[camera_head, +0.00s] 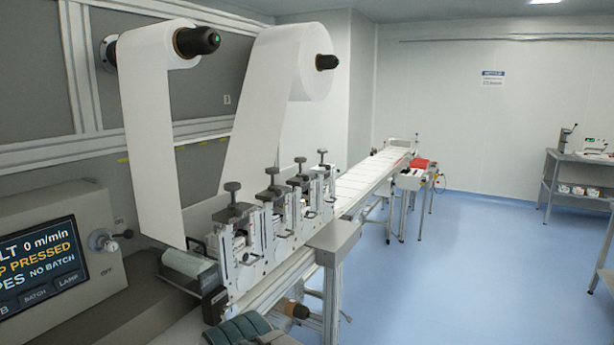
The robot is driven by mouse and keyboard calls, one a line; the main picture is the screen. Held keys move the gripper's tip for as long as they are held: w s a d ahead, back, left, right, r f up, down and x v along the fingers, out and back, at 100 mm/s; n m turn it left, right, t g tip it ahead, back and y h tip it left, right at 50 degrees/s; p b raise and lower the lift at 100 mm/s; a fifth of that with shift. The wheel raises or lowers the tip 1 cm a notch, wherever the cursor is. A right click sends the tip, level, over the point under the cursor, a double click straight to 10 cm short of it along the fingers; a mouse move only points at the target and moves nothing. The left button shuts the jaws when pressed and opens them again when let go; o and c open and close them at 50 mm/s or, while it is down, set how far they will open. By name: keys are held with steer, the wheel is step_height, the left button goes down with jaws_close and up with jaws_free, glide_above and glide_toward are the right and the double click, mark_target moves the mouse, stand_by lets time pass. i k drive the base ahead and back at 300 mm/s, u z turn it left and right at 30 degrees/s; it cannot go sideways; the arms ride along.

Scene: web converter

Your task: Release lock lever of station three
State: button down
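The web converter (262,240) runs from the lower middle of the view away to the back right. Several upright stations stand in a row on it, each with a dark knob on top. Counted from the near end, the third station (302,196) sits behind the first two, partly overlapped by them. No number labels are readable on the stations. Its lock lever is too small to tell apart, and I cannot tell its position. A small lever-like part (250,259) shows on the front of the nearest station. My gripper is not in view.
A control panel (42,255) stands at the left with a "0 m/min" display. White web hangs from two rolls (298,62). A grey post (332,245) stands before the stations. Dark ribbed items (240,330) lie at the bottom. Blue floor (470,270) is clear at right.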

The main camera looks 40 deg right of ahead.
mark_target(305, 178)
steer(key=z, duration=0.65)
steer(key=i, duration=0.7)
steer(key=z, duration=1.1)
steer(key=i, duration=1.95)
steer(key=u, duration=0.25)
